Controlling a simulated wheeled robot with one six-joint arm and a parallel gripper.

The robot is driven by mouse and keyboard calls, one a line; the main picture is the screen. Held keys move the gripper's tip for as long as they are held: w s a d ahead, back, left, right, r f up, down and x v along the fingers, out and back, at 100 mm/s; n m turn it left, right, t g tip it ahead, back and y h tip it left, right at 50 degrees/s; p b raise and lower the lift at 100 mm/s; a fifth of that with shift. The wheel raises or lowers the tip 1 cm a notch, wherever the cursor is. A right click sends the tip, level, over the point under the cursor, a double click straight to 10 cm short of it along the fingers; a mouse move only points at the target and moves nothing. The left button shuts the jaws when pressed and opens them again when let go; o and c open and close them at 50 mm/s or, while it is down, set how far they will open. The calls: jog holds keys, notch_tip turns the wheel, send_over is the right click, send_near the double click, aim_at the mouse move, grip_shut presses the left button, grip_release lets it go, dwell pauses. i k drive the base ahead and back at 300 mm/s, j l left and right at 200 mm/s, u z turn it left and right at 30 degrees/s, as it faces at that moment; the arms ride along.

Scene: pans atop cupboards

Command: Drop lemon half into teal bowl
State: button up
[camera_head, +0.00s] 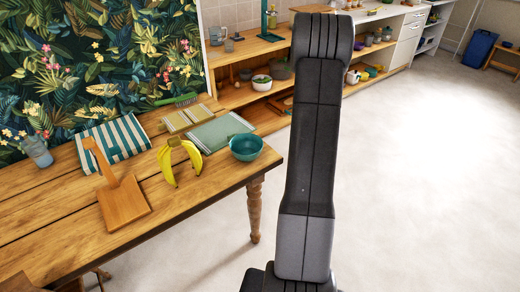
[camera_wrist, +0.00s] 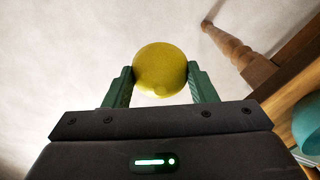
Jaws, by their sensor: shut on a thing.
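The yellow lemon half (camera_wrist: 160,58) shows its rounded peel side in the wrist view. My gripper (camera_wrist: 160,76) is shut on it, with one green finger on each side. The lemon half is in the air, with pale floor behind it. The teal bowl (camera_head: 245,147) stands at the right front corner of the wooden table in the head view. Part of the bowl (camera_wrist: 309,122) also shows at the right edge of the wrist view, apart from my gripper. In the head view my arm rises to the right of the table, and neither gripper nor lemon half shows there.
The wooden table (camera_head: 60,225) carries bananas (camera_head: 178,160), a wooden cutting board (camera_head: 123,204), a striped cloth (camera_head: 113,142) and a grey-green mat (camera_head: 219,131) beside the bowl. A table leg (camera_wrist: 232,45) shows near my gripper. The floor to the right is clear.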

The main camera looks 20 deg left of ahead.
aim_at(247, 150)
jog(key=l+u, duration=0.15)
jog(key=u, duration=0.25)
jog(key=l+u, duration=0.15)
jog(key=u, duration=0.25)
jog(key=l+u, duration=0.15)
jog(key=u, duration=0.25)
